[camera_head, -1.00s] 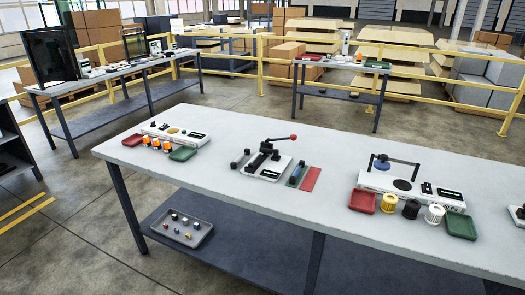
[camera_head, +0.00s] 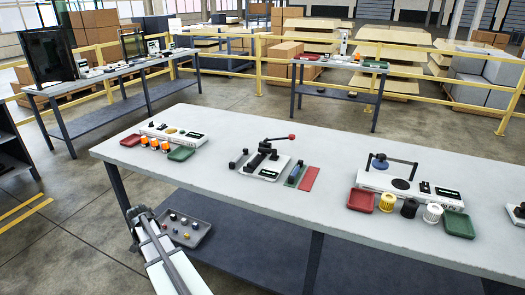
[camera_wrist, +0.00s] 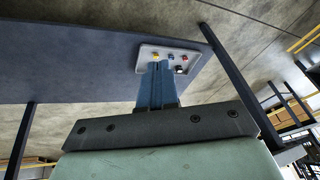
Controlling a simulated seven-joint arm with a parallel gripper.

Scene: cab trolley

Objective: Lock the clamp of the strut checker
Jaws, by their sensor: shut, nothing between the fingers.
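The strut checker (camera_head: 268,172) is a pale base with a small dark display, standing mid-table in the head view. Its black clamp (camera_head: 265,150) stands on the base, and a lever with a red knob (camera_head: 292,137) reaches right from its top. A dark part lies under the clamp; I cannot tell how firmly it is held. In the wrist view my gripper (camera_wrist: 157,80) has its blue-grey fingers together and empty, pointing toward the lower shelf, away from the checker. My arm shows at the lower left of the head view, below the table's front edge.
Right of the checker lie a green pad with a dark strut (camera_head: 296,172) and a red pad (camera_head: 310,178). A grey tray (camera_head: 204,242) of small parts sits on the lower shelf (camera_head: 262,240). Other stations stand left and right. The table's front edge lies between my arm and the checker.

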